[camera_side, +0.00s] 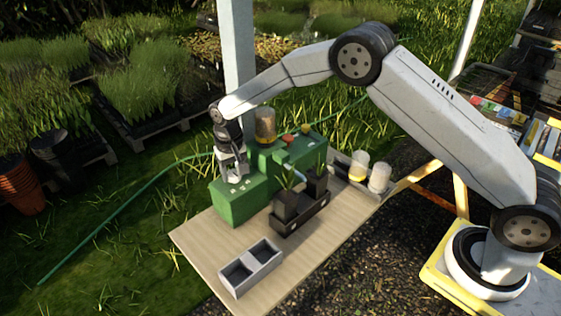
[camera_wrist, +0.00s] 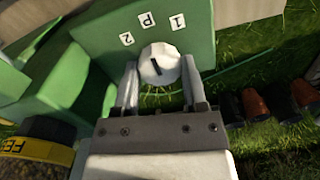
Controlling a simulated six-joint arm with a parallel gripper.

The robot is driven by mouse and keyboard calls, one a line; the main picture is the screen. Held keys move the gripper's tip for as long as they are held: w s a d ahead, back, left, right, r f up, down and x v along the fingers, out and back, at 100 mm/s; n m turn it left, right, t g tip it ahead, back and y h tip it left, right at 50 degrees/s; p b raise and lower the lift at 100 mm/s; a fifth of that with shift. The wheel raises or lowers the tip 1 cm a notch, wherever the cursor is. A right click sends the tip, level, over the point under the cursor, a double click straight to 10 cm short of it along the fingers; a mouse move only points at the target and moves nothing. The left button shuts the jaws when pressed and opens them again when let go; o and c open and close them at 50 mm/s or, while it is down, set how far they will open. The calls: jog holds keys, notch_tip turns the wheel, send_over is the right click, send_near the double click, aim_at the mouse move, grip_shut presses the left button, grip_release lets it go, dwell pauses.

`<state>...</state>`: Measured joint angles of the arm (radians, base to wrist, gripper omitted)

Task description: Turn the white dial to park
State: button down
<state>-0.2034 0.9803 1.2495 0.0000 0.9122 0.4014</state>
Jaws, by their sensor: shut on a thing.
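The white dial (camera_wrist: 160,62) sits on the top face of the green machine (camera_wrist: 200,40), which also shows in the side view (camera_side: 240,205). A short dark line on the dial slants, its upper end leaning to the upper left. White labels lie beyond the dial: "2" (camera_wrist: 126,39) at left, "P" (camera_wrist: 147,19) in the middle and "1" (camera_wrist: 178,22) at right. My gripper (camera_wrist: 162,75) has one finger on each side of the dial and is shut on it. In the side view my gripper (camera_side: 233,172) points down onto the machine's lower front block; the dial is hard to make out there.
A dark tray (camera_side: 300,218) with potted seedlings stands beside the machine. An empty grey two-part tray (camera_side: 250,268) lies at the table's front. Two pale-topped jars (camera_side: 379,177) stand at right. A clear hopper (camera_side: 265,125) rises behind my gripper. Bare wood (camera_side: 205,250) lies front left.

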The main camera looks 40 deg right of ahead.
aim_at(235, 173)
jog(key=shift+c, duration=0.7)
grip_release()
jog(key=shift+r, duration=0.1)
jog(key=shift+r, duration=3.85)
jog(key=shift+s+d+r, duration=0.1)
jog(key=shift+s+d, duration=0.05)
jog(key=s+d+t, duration=0.1)
jog(key=s+d, duration=0.2)
jog(key=s, duration=0.6)
jog(key=s+d+n, duration=0.1)
jog(key=s+d, duration=0.3)
jog(key=s, duration=0.5)
jog(key=s+d+n+t, duration=0.1)
jog(key=s+d, duration=0.3)
jog(key=s, duration=0.5)
jog(key=shift+r+t, duration=0.2)
jog(key=shift+t, duration=0.1)
